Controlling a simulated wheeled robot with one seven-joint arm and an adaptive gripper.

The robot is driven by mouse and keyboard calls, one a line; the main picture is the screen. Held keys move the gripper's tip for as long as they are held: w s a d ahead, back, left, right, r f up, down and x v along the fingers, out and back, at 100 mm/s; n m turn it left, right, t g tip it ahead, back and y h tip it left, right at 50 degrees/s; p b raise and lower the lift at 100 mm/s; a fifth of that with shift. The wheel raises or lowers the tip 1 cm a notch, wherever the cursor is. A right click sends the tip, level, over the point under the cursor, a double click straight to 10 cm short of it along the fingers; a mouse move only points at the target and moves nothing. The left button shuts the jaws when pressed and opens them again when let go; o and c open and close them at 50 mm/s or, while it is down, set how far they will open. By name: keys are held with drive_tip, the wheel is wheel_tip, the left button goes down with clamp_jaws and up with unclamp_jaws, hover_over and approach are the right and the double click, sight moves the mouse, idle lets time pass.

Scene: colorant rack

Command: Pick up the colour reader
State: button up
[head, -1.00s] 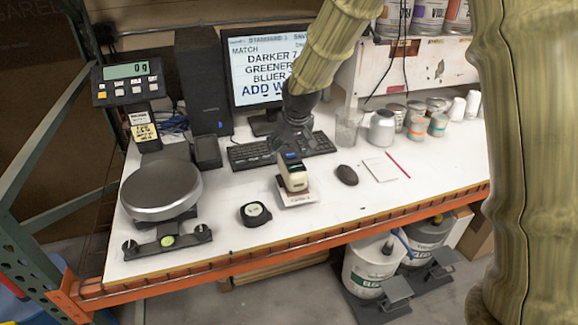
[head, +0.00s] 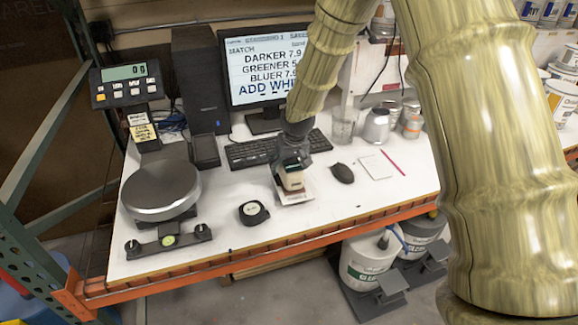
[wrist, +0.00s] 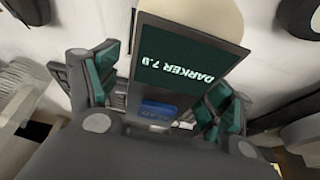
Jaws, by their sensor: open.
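The colour reader (head: 292,180) is a small cream block with a dark top, upright on a pale base card (head: 295,197) on the white bench. In the wrist view the colour reader (wrist: 190,58) shows a dark screen reading "DARKER 7.9" and a blue button, close below my gripper. My gripper (head: 290,160) is right over the colour reader in the head view. In the wrist view its green-padded fingers (wrist: 165,95) are spread, one on each side of the reader. Whether either pad touches it cannot be told.
A keyboard (head: 250,152) and monitor (head: 265,70) stand behind. A mouse (head: 342,173) and notepad (head: 377,167) lie to the right. Metal cans (head: 377,126) stand at the back right.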

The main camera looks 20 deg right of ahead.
drive_tip(key=shift+x, duration=0.8)
drive_tip(key=shift+r, duration=0.1)
drive_tip(key=c, duration=1.7)
drive_tip(key=shift+w+r, duration=0.1)
drive_tip(key=shift+c, duration=0.2)
